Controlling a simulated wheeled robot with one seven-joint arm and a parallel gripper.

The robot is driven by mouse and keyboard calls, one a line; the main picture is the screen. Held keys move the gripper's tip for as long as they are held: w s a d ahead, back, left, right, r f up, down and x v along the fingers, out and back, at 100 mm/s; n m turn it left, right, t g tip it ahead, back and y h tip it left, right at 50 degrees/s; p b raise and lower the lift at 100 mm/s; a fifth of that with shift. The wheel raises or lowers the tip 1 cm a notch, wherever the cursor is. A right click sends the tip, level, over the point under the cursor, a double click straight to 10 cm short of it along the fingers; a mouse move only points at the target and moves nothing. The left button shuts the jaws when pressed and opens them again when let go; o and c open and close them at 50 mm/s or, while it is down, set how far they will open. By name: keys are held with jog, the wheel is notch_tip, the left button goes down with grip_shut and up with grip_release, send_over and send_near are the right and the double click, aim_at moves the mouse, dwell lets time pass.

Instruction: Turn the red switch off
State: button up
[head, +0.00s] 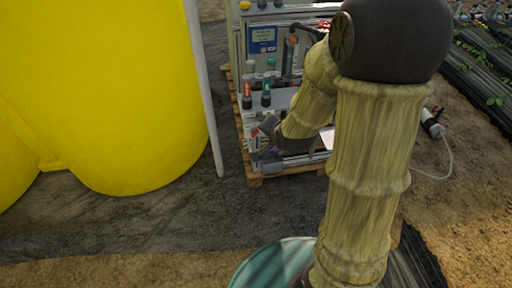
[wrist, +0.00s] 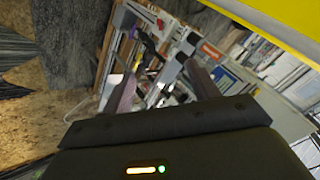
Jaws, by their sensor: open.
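The fertigation skid (head: 240,60) stands on a wooden pallet, with a control box and blue-framed display (head: 262,40) on its upper part. I cannot make out the red switch for certain. A small red patch (head: 268,123) shows close to my gripper (head: 262,134), low at the skid's front, too small to identify. In the wrist view the two fingers of my gripper (wrist: 160,90) are spread apart with nothing between them, pointing at the skid (wrist: 165,35), which appears tilted. An orange-red patch (wrist: 211,50) shows beyond the right finger. My arm hides the skid's right part in the head view.
A large yellow tank (head: 110,90) stands left of the skid, with a pale upright pole (head: 203,90) between them. Red-labelled and teal-labelled bottles (head: 266,93) stand on the skid's shelf. A white cylinder with a hose (head: 432,123) lies at right. Ground in front is mostly clear.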

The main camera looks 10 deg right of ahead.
jog(key=w+f+m+t+b, duration=0.3)
jog(key=f+m+b, duration=0.2)
jog(key=f+b, duration=0.5)
jog(key=w+f+m+t+b, duration=0.3)
jog(key=f+m+b, duration=0.3)
jog(key=f+b, duration=0.4)
jog(key=w+f+m+t+b, duration=0.3)
jog(key=f+m+b, duration=0.3)
jog(key=f+b, duration=0.4)
jog(key=shift+a+f+b, duration=0.2)
jog(key=shift+b, duration=0.8)
